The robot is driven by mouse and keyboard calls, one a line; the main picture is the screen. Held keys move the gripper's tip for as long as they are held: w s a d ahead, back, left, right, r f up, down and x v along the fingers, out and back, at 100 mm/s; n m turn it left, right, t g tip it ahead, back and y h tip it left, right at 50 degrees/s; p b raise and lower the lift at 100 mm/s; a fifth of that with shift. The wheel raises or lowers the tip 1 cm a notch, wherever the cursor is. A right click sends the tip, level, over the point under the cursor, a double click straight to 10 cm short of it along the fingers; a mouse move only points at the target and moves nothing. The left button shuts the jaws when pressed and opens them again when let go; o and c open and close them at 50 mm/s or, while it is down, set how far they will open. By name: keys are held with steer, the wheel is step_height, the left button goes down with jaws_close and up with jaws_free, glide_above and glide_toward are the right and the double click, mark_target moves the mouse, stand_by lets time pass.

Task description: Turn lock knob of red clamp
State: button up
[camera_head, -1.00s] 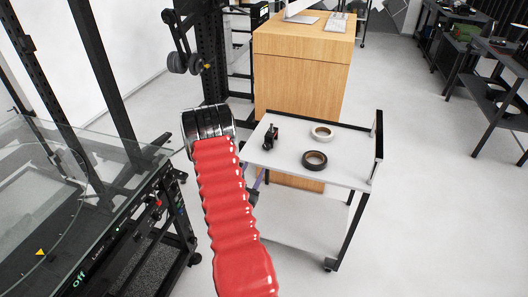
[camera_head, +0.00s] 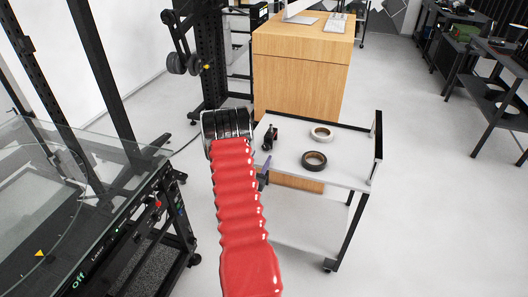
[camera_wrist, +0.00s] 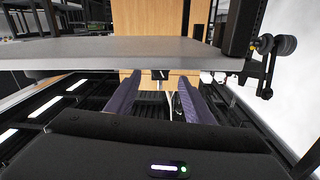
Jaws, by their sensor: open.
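The red clamp (camera_head: 270,138) is a small, mostly black thing standing near the left edge of a grey trolley top (camera_head: 290,165); its knob is too small to make out. The wrist view looks upside down. There a small dark shape, probably the clamp (camera_wrist: 160,74), sits at the trolley top's edge, between and beyond my fingertips. My gripper (camera_wrist: 159,84) is open, its two purple fingers apart with nothing between them. In the head view my red-sleeved arm hides most of the gripper; a bit of purple shows beside the trolley's near left edge.
A dark tape roll (camera_head: 314,161) and a white tape roll (camera_head: 321,133) lie on the trolley right of the clamp. A wooden cabinet (camera_head: 300,75) stands behind. A glass-topped machine (camera_head: 95,200) is at left. Open floor lies to the right.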

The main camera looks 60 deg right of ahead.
mark_target(266, 148)
steer(key=shift+w+d, duration=0.15)
steer(key=shift+d, duration=1.2)
steer(key=shift+w+d, duration=0.15)
steer(key=shift+d, duration=1.2)
steer(key=c, duration=1.1)
